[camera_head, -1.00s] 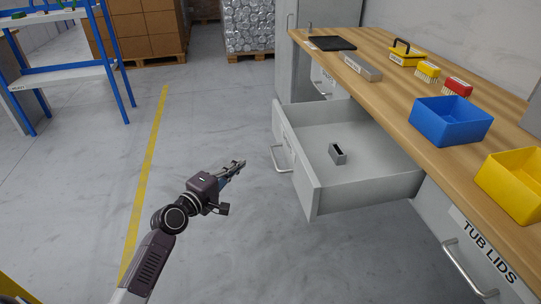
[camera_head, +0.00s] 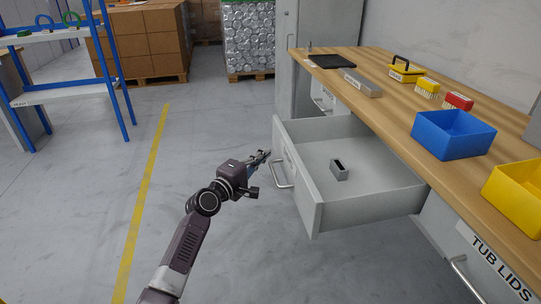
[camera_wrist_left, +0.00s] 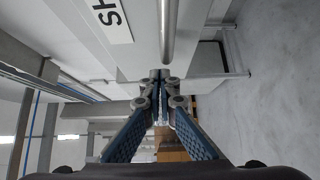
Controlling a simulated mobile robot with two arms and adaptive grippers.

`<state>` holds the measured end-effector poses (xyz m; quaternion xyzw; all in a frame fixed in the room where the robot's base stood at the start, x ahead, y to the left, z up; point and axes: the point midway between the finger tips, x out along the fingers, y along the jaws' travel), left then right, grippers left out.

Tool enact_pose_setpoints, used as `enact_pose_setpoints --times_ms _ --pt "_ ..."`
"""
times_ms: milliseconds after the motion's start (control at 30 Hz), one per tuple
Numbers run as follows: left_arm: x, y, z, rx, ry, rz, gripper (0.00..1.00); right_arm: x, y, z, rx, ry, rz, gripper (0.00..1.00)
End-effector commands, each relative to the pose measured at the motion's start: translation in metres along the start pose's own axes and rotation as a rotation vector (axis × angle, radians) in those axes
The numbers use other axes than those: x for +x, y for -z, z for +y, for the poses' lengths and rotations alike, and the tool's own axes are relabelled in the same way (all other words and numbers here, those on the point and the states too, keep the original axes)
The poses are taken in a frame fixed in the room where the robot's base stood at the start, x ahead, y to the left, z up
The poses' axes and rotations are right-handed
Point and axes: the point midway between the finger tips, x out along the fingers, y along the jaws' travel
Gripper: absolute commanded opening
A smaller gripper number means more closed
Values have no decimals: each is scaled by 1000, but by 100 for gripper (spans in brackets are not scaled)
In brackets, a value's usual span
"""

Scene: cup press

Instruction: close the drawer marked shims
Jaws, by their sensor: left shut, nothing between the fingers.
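In the left wrist view a label (camera_wrist_left: 113,18) on the drawer front shows only "SH"; the rest is cut off. The handle bar (camera_wrist_left: 168,30) runs just ahead of the fingertips there. My left gripper (camera_head: 265,155) is shut and empty, close to the drawer front beside the handle. I cannot tell whether it touches. My right gripper is not in view.
The workbench top (camera_head: 400,100) holds a blue bin (camera_head: 453,135), a yellow bin (camera_head: 515,192), brushes and a dark tray. A closed drawer marked TUB LIDS (camera_head: 490,262) is at the lower right. The floor left of the drawer is clear.

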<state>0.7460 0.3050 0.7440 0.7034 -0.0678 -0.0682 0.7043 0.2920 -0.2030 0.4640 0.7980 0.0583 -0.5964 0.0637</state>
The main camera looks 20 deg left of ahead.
Motion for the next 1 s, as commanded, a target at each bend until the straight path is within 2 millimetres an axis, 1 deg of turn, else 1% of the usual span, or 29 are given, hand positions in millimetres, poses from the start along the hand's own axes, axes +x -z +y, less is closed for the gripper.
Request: enact_pose_setpoints --times_ms 100,200,633,733,833,900,967,1000 --pt "10 -10 1 -2 -1 1 0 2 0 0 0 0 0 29" --pt "14 -14 0 0 0 2 0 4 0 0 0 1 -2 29" --pt "16 -16 0 0 0 2 0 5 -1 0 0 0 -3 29" --pt "20 -20 1 -1 0 1 0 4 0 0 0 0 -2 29" --pt "27 -27 2 -1 -2 0 0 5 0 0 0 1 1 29" --pt "34 -36 2 -3 -1 -2 0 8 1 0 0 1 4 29" --pt "43 -44 3 -3 -2 -2 0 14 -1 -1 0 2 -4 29" --pt "48 -50 3 -3 -2 -3 0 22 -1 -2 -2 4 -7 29"
